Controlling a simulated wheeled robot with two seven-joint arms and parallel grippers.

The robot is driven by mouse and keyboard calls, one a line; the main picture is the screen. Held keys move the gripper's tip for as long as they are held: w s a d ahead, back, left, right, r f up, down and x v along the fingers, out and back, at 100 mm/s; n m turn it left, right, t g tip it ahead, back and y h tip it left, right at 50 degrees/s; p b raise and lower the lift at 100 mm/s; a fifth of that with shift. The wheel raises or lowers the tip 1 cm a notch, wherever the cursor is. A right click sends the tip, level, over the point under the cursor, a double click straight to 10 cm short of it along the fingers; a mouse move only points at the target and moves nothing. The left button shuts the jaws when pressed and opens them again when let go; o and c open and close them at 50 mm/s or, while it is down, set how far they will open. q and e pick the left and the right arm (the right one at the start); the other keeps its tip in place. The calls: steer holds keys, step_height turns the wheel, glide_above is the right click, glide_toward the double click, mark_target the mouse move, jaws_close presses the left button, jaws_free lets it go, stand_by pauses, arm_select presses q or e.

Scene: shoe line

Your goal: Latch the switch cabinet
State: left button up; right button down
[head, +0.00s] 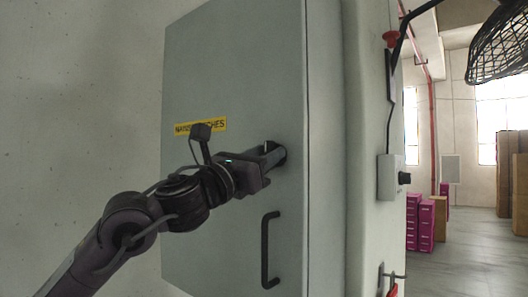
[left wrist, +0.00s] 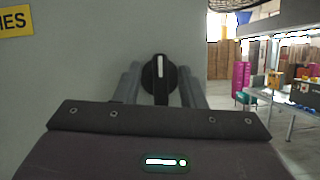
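The grey switch cabinet (head: 235,70) fills the middle of the head view, with a yellow label and a black bar handle (head: 268,250) on its door. The door looks closed or nearly so; I cannot tell if a small gap shows. A round black latch knob (left wrist: 159,78) with an upright white mark sits on the door. In the head view the knob (head: 282,153) is partly hidden by my left gripper (head: 273,157). In the left wrist view my left gripper's fingers (left wrist: 159,88) are spread, one on each side of the knob. My right gripper is not in view.
A grey box with a black knob (head: 391,178) and a red button (head: 391,39) are on the panel right of the door. Magenta crates (head: 426,225) and brown boxes stand farther back on open floor. A black mesh shape (head: 500,45) hangs at top right.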

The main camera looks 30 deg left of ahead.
arm_select(q)
steer(key=shift+w, duration=0.1)
steer(key=c, duration=0.7)
steer(key=shift+o, duration=0.2)
steer(key=shift+d+n+y, duration=0.1)
steer(key=shift+n+y, duration=0.7)
steer(key=shift+n, duration=0.4)
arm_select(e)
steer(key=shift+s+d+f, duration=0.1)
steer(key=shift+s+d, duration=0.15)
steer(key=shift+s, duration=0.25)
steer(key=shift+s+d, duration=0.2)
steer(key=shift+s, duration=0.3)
arm_select(q)
steer(key=o, duration=0.7)
steer(key=shift+c, duration=0.2)
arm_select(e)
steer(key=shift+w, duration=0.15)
